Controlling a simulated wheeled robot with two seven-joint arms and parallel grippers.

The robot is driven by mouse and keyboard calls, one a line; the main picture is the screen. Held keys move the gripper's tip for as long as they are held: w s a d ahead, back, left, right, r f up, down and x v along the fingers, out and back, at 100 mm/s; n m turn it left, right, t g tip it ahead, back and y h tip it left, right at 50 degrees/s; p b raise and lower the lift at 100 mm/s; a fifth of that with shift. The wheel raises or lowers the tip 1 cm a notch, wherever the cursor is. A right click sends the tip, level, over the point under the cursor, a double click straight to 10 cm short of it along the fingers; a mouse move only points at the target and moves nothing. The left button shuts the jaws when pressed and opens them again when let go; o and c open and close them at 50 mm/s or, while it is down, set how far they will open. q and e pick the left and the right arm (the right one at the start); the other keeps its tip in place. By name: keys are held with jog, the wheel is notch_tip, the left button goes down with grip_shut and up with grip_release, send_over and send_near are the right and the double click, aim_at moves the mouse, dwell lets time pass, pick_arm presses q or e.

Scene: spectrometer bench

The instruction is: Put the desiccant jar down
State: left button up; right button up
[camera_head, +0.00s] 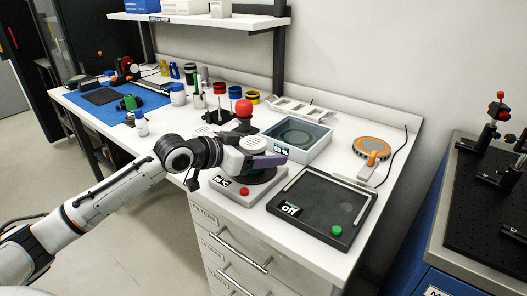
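My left gripper (264,160) reaches in from the left over the white bench, above a grey device with a red button (243,191). A dark round part (262,176) shows just under the gripper, on or over that device. A red ball knob on a dark neck (244,108) stands up right behind the gripper; its lower part is hidden by my arm. I cannot tell which thing is the desiccant jar, nor whether the fingers are shut on anything. My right gripper is out of view.
A black panel marked "off" with a green button (322,208) lies to the right, near the front edge. Behind are an open-topped grey box (297,137) and an orange round tool (371,149). Several small jars stand at the back left, near a blue mat (112,108).

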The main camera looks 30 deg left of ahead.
pick_arm(q)
jog(key=shift+r, duration=0.15)
jog(key=shift+s+a, duration=0.1)
jog(key=shift+s, duration=0.1)
jog(key=v, duration=1.1)
jog(key=shift+s, duration=0.15)
jog(key=shift+s+r, duration=0.1)
jog(key=shift+r, duration=0.05)
dwell(0.7)
dwell(0.9)
